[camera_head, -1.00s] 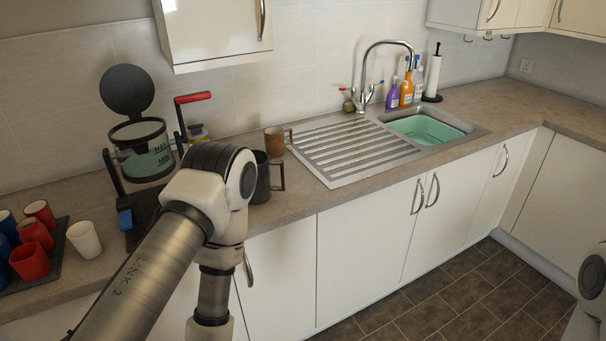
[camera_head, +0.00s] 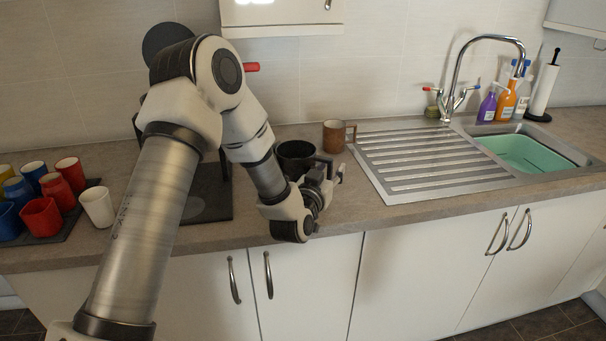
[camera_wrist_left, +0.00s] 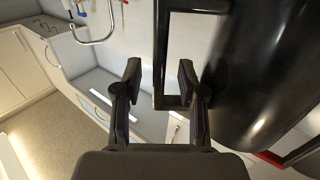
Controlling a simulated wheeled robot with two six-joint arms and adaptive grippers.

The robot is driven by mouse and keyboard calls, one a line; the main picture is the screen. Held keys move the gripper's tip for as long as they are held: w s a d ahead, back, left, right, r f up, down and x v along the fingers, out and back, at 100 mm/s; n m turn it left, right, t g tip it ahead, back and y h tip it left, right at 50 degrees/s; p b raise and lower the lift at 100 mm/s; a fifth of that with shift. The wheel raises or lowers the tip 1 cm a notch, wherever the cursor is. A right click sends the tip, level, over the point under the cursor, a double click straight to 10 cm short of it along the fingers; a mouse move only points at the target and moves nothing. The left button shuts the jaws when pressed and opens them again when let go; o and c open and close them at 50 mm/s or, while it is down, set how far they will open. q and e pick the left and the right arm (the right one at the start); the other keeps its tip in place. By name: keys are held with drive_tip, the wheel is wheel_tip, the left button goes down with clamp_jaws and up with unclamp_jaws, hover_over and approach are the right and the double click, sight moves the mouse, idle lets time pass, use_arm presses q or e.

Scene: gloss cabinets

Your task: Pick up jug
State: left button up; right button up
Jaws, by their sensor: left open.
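The jug (camera_head: 292,158) is dark and glossy and stands on the worktop just beyond my left wrist, partly hidden by it. Its square handle (camera_head: 324,165) points right, towards my left gripper. My left gripper (camera_head: 334,178) is open beside the handle. In the left wrist view, the jug's black body (camera_wrist_left: 262,70) fills the right side. The handle's outer bar (camera_wrist_left: 160,55) appears between the two open fingers of the gripper (camera_wrist_left: 160,85). Whether a finger touches it, I cannot tell. My right gripper is not in view.
A brown mug (camera_head: 334,136) stands just behind the jug. The ribbed drainer (camera_head: 430,160) and sink lie to the right. Several cups, including a white one (camera_head: 97,207), stand at the left. My arm hides most of the coffee-maker-like appliance with a round dark lid (camera_head: 165,40).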

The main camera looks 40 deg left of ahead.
use_arm(q)
drive_tip(key=shift+s+d+r, duration=0.1)
drive_tip(key=shift+r, duration=0.05)
clamp_jaws()
drive_tip(key=shift+r, duration=0.1)
